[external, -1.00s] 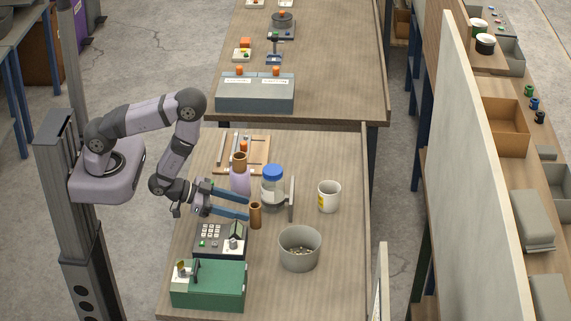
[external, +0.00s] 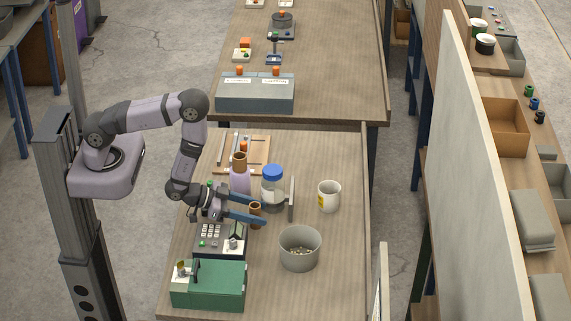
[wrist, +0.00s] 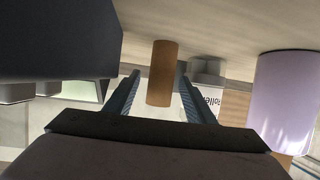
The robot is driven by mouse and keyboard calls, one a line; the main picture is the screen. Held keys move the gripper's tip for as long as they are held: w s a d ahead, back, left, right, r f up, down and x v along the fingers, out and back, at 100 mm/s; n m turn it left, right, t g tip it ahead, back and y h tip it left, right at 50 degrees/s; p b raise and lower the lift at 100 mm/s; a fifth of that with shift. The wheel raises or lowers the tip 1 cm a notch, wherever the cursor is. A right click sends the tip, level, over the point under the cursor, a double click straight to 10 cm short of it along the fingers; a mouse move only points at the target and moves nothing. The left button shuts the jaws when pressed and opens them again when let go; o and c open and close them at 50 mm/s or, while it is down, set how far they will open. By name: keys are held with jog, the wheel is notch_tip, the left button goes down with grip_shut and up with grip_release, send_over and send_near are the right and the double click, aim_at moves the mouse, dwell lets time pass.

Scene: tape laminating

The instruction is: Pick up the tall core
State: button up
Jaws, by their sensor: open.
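The tall core is a plain brown tube (external: 255,208) that stands upright on the near bench. The front finger covers part of it in the external view. My gripper (external: 263,208) is open and reaches in level from the left, one finger on each side of the tube. In the wrist view the tube (wrist: 162,73) shows between the two blue-grey fingers, with a gap visible near its sides. I cannot tell whether either finger touches it.
A lavender cylinder (external: 239,180) with a brown top stands close behind my gripper. A blue-lidded jar (external: 272,190) stands behind the tube. A keypad box (external: 210,235) and green box (external: 209,288) are in front.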

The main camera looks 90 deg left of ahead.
jog(key=shift+c, duration=0.4)
jog(key=c, duration=1)
jog(key=shift+r, duration=0.2)
jog(key=shift+c, duration=0.2)
jog(key=shift+r+b, duration=0.75)
jog(key=shift+r, duration=2.9)
jog(key=shift+r+p, duration=0.6)
jog(key=shift+r, duration=0.55)
